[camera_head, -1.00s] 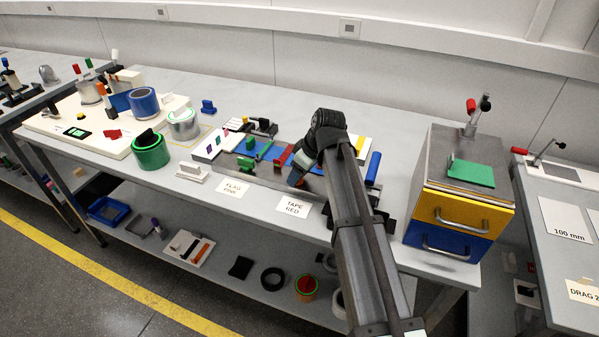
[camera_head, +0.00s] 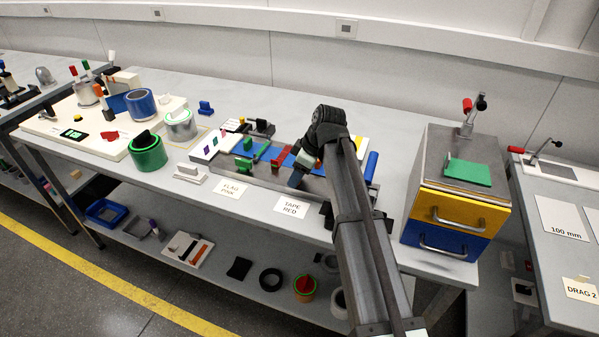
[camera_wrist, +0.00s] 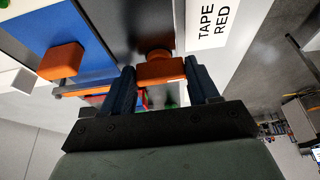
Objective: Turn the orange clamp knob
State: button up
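An orange knob (camera_wrist: 160,68) on a round orange base sits on a grey metal bar in the wrist view. My gripper (camera_wrist: 163,80) is open, with one dark finger on each side of the knob. The right finger is very close to the knob's end, and a thin gap shows at the left finger; I cannot tell if they touch. A second orange piece (camera_wrist: 62,60) stands on a blue surface to the left. In the head view my gripper (camera_head: 298,178) is low over the front of the fixture (camera_head: 255,180), and the arm hides part of it.
A "TAPE RED" card (camera_head: 292,207) lies at the bench's front edge, beside a "FLAG PINK" card (camera_head: 231,187). Green and red blocks stand left of my gripper on the fixture. A drawer unit (camera_head: 455,205) stands to the right.

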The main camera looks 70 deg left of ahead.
jog(key=o, duration=0.4)
jog(key=shift+s+a, duration=0.3)
jog(key=shift+a, duration=0.05)
jog(key=shift+o, duration=0.2)
jog(key=shift+r, duration=0.1)
jog(key=shift+w+r, duration=0.2)
jog(key=shift+r, duration=0.2)
jog(key=v, duration=0.7)
jog(key=shift+d, duration=0.4)
